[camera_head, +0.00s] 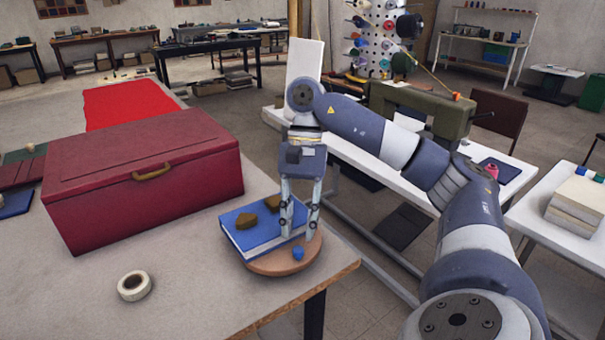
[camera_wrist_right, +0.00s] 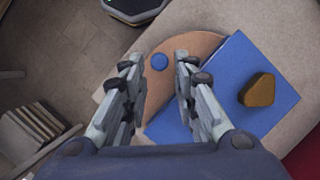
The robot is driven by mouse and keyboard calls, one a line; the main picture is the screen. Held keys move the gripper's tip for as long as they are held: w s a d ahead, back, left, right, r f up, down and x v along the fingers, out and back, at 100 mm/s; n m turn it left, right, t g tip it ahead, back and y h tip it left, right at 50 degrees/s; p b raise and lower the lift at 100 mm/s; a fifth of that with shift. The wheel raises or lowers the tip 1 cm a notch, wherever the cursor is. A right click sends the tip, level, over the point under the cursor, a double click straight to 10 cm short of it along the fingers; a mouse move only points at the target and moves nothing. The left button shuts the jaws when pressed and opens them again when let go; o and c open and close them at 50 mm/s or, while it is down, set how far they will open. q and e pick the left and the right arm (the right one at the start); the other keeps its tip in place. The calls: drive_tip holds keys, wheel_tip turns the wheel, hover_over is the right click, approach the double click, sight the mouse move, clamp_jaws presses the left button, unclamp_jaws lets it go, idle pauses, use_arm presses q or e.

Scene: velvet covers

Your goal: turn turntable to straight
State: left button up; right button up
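The round brown turntable (camera_head: 270,268) stands near the right corner of the table. A blue book with pale page edges (camera_head: 243,231) lies on it, set at an angle to the table edges. A small blue knob (camera_head: 298,254) is on the turntable's rim area. My right gripper (camera_head: 299,236) points down over the turntable, beside the book. In the right wrist view its fingers (camera_wrist_right: 158,82) are apart with nothing between them, and the blue knob (camera_wrist_right: 160,62) shows just beyond the gap. My left gripper is not in view.
A large dark red case (camera_head: 145,180) with a brass handle stands left of the turntable. A roll of pale tape (camera_head: 134,286) lies on the table (camera_head: 200,300) in front. A red cloth (camera_head: 125,103) lies behind. A sewing machine (camera_head: 420,110) stands on a white table at right.

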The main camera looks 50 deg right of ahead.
drive_tip(key=v, duration=0.8)
idle(1.0)
drive_tip(key=shift+d, duration=0.1)
drive_tip(key=shift+r, duration=0.1)
idle(0.5)
